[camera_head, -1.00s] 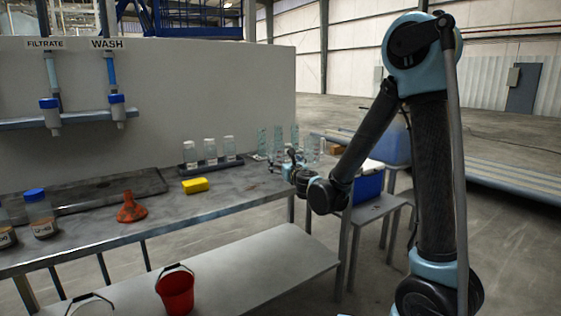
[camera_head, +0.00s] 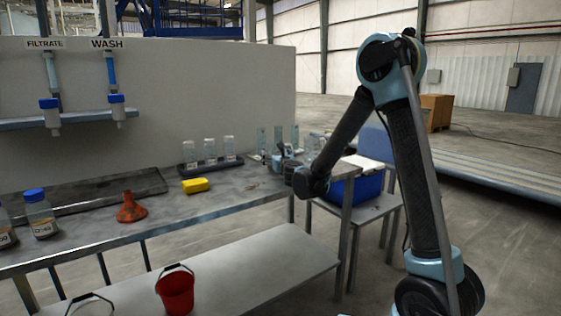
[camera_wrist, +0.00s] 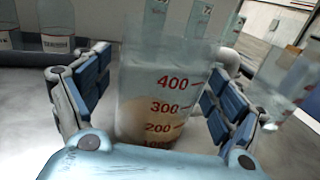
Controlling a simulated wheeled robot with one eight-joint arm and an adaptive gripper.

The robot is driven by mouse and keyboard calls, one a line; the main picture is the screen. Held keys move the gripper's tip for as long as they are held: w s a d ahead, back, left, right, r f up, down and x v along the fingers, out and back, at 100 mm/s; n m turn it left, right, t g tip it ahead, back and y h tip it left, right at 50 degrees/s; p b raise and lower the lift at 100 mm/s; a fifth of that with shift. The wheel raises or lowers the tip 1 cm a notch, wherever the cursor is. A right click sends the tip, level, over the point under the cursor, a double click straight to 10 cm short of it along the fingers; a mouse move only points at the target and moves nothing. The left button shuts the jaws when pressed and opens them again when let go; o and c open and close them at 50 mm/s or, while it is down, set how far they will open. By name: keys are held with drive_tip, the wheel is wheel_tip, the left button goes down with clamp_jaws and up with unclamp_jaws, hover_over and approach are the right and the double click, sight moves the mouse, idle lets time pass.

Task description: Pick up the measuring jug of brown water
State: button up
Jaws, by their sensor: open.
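The measuring jug (camera_wrist: 150,95) stands upright in the middle of the wrist view, clear with red marks at 100 to 400. Brown liquid with a paler layer above shows in its lower part. My gripper (camera_wrist: 152,92) is open, with one blue-padded finger on each side of the jug. I cannot tell whether either finger touches it. In the head view my gripper (camera_head: 284,163) is at the far right end of the bench, and the jug is hard to make out there.
Clear glassware (camera_head: 310,145) stands behind and right of my gripper. A rack of bottles (camera_head: 210,151) is to the left on the bench (camera_head: 225,190). A yellow sponge (camera_head: 195,185) and an orange funnel (camera_head: 131,207) lie nearer. A blue bin (camera_head: 360,189) stands right of the bench.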

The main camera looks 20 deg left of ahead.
drive_tip(key=c, duration=1.3)
drive_tip(key=shift+o, duration=0.2)
drive_tip(key=shift+r, duration=0.2)
